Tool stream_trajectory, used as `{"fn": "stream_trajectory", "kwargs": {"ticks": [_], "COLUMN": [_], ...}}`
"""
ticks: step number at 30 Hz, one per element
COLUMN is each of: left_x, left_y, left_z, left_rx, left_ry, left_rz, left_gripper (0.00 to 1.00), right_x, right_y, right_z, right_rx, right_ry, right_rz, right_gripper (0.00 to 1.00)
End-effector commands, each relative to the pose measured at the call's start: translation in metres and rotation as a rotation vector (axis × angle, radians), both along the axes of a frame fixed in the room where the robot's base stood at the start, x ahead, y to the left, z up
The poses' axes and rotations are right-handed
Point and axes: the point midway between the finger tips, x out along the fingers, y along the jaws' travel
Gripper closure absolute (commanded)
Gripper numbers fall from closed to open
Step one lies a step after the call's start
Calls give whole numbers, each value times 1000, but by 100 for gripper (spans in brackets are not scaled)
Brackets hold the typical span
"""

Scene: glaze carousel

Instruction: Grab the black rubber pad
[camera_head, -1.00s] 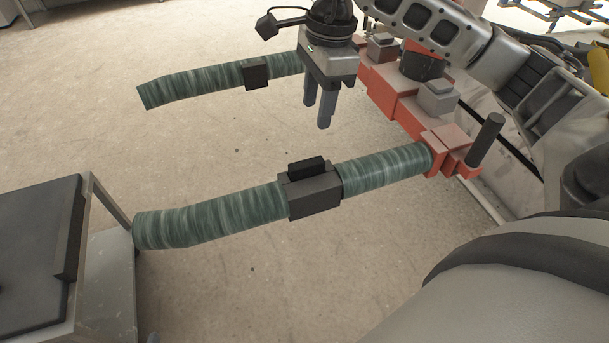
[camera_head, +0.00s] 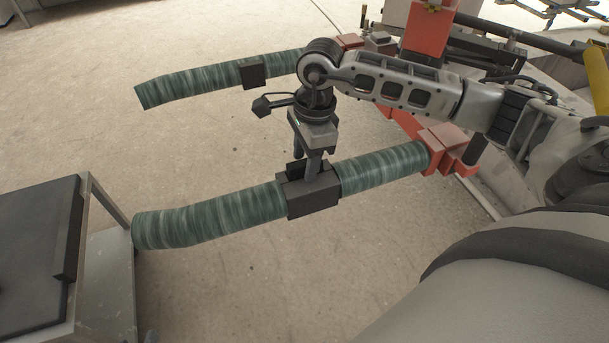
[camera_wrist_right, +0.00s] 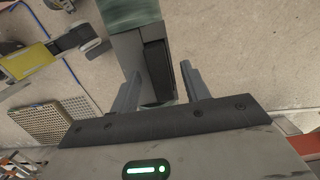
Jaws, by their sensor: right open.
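The black rubber pad (camera_head: 294,172) sits on a dark grey block (camera_head: 312,200) around the near green marbled arm (camera_head: 210,216). In the head view my right gripper (camera_head: 314,178) points down at the pad and hides part of it. In the right wrist view the pad (camera_wrist_right: 157,68) lies between the two fingertips, with a gap to the right finger; the right gripper (camera_wrist_right: 160,72) is open. I cannot tell whether the left finger touches the grey block (camera_wrist_right: 128,52). My left gripper is not in view.
A second green arm (camera_head: 200,80) carries a small black block (camera_head: 252,71) farther back. Both arms run toward a red-orange structure (camera_head: 445,143) at the right. A grey table with a dark top (camera_head: 35,250) stands at the left. The floor between the arms is open.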

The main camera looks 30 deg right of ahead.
Motion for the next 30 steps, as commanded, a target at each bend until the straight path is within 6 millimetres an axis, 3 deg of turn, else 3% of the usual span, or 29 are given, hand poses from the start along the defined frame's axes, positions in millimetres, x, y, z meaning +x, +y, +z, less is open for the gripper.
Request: {"fn": "stream_trajectory", "kwargs": {"ticks": [4,9,20,30], "left_x": [0,0,-4,-5], "left_y": [0,0,0,0], "left_z": [0,-1,-4,-5], "left_rx": [0,0,1,1], "left_ry": [0,2,12,15], "left_rz": [0,0,-1,-1], "left_gripper": [64,64,64,64], "right_x": [0,0,1,1], "right_y": [0,0,0,-1], "right_z": [0,0,6,69], "right_rx": [0,0,-1,0], "right_ry": [0,0,-3,-6], "right_rz": [0,0,-1,-2], "right_gripper": [54,100,100,100]}}
